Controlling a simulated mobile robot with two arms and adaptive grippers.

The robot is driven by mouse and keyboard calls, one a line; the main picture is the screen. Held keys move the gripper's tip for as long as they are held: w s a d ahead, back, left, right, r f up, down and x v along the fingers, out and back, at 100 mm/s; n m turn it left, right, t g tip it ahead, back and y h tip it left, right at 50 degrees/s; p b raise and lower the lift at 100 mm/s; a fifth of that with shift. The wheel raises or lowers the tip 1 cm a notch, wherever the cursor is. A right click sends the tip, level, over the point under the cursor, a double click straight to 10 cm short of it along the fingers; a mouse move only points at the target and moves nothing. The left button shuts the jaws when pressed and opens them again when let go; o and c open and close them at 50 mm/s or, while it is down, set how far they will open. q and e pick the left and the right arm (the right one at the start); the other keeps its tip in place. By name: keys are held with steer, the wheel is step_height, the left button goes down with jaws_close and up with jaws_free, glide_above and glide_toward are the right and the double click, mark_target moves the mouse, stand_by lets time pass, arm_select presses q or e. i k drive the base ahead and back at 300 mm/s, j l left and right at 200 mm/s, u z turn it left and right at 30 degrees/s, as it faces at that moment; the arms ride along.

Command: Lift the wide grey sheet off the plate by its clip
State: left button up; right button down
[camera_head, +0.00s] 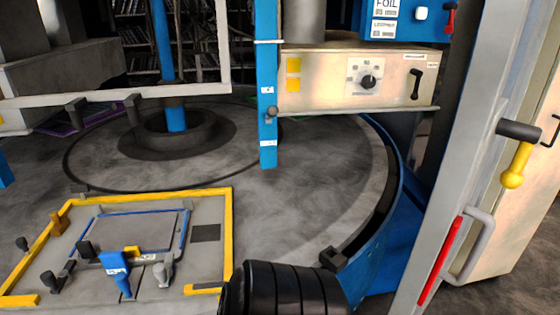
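The grey plate (207,262) with a yellow border lies at the lower left. On it is a wide grey sheet (140,230), lying flat, with blue strips along its edges. I cannot tell which of these is the clip. Neither gripper can be made out in the view.
Dark knobs (86,249) and a grey one (161,272) stand around the sheet. A black ribbed cylinder (285,290) fills the bottom middle, right of the plate. A blue post (267,90), a cream control panel (340,82) and a grey door frame (470,150) stand beyond.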

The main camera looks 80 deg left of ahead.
mark_target(150, 232)
steer(key=u, duration=3.8)
